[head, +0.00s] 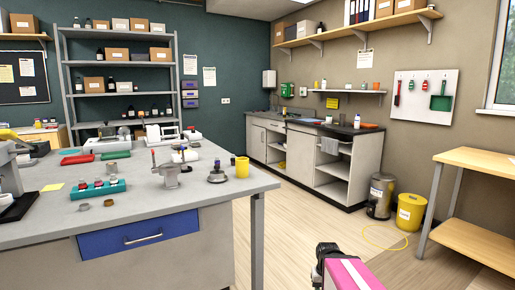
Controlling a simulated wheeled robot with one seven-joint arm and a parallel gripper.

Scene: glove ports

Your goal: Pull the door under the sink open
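The sink counter (345,129) runs along the back wall on the right, across the room. A tap (284,107) seems to rise near its left part; the sink basin itself is hard to make out. Below the worktop are pale grey fronts: one door (256,142) at the left end and another (299,152) near the middle, both looking shut. I cannot tell for certain which one is under the sink. My gripper (325,250) shows dark at the bottom centre, in front of my pink and white arm, far from the counter. Its fingers are not clear.
A large workbench (222,196) with a blue drawer (138,236) fills the left, holding small tools and a yellow mug (242,167). A steel bin (380,196), a yellow bucket (411,211) and a wooden table (480,205) stand right. Wooden floor (300,215) between is open; a yellow cord (384,238) lies there.

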